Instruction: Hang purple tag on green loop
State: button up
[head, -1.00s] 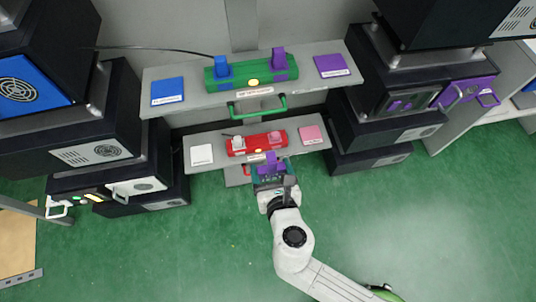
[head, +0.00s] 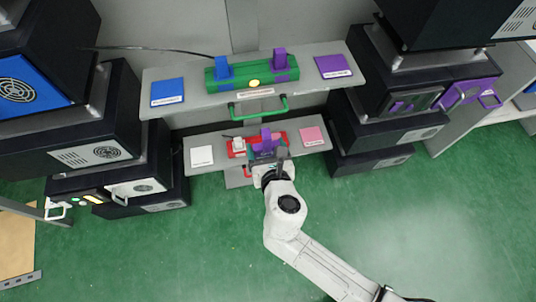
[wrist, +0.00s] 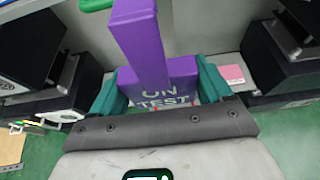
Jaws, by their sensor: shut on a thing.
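The purple tag (wrist: 140,45), lettered "ON TEST", has a tall upright part and a wide lower plate. My gripper (wrist: 160,88) is shut on its lower plate, one teal finger at each side. In the head view the purple tag (head: 266,136) is in front of the red block on the lower shelf, hiding part of it. My gripper (head: 268,155) is at the lower shelf's front edge. The green loop (head: 258,106) is a handle-like bar under the upper shelf's front edge, above and apart from the tag in the picture. Nothing hangs on it.
The upper shelf (head: 210,108) holds a green block (head: 250,84) with blue and purple levers. The lower shelf (head: 222,163) holds a red block (head: 235,153), a white plate (head: 202,156) and a pink plate (head: 313,135). Black machines stand on both sides. The green floor in front is clear.

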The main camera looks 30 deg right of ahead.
aim_at(268, 151)
jog(key=r+b+x, duration=0.1)
jog(key=b+x, duration=0.1)
jog(key=x, duration=0.5)
jog(key=shift+w+d, duration=0.2)
jog(key=shift+w, duration=0.4)
jog(key=shift+r, duration=0.15)
jog(key=o, duration=1)
jog(key=shift+c, duration=0.2)
jog(key=v, duration=1)
jog(key=shift+s+a+r+p, duration=0.1)
jog(key=shift+s+p, duration=0.3)
